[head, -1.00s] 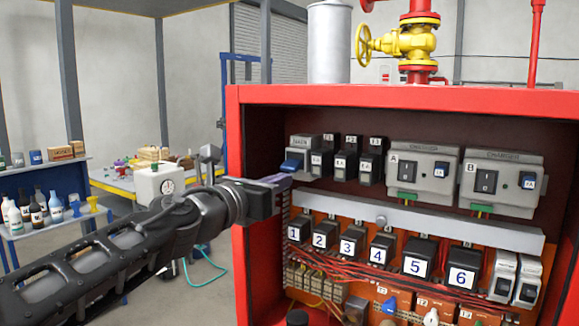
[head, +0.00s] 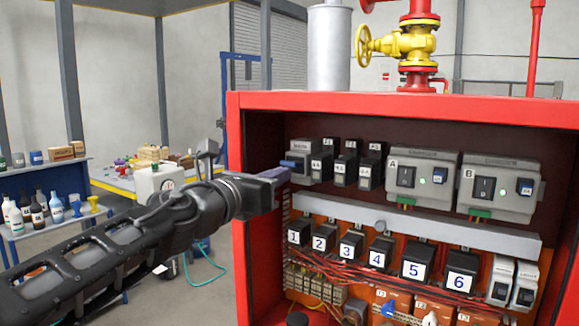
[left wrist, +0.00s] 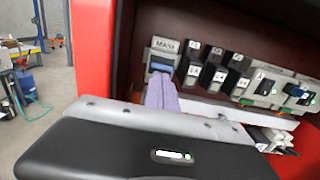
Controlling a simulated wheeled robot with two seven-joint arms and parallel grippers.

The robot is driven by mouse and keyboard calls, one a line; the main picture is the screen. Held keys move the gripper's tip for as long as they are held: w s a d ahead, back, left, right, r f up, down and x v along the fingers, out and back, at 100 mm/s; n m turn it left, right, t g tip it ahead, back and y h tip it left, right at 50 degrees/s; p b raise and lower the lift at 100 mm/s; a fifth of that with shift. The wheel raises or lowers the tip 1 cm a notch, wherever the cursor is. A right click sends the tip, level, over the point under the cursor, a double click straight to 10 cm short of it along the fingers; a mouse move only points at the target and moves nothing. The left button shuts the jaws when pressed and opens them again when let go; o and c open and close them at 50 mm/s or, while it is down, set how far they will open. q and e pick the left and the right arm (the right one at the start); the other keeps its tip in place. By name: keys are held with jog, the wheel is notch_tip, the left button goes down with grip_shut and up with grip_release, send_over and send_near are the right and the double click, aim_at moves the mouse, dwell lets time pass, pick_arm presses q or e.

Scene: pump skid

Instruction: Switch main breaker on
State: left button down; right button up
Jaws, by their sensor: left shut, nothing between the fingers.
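The main breaker (head: 312,161) is a grey block at the upper left inside the red cabinet. In the left wrist view the MAIN label (left wrist: 165,45) is above the blue lever (left wrist: 160,67). My left gripper (head: 280,178) is shut and empty, with its lilac fingertips just below the lever. In the left wrist view the fingers (left wrist: 161,90) point up at the lever, touching or nearly so. My right gripper is not in view.
Small black breakers (head: 346,166) stand right of the main breaker. Charger A (head: 423,177) and charger B (head: 502,187) each show a green light. A grey rail (head: 420,229) runs below, above numbered black blocks. The red cabinet's left wall (head: 236,180) is close to my gripper.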

pick_arm(q)
jog(key=shift+w+d+f+p, duration=0.1)
jog(key=shift+w+d+p, duration=0.05)
jog(key=shift+p, duration=0.2)
jog(key=b+v, duration=0.1)
jog(key=v, duration=0.5)
jog(key=shift+a+f+b, duration=0.2)
jog(key=shift+f+b, duration=0.1)
jog(key=shift+b, duration=0.05)
dwell(0.4)
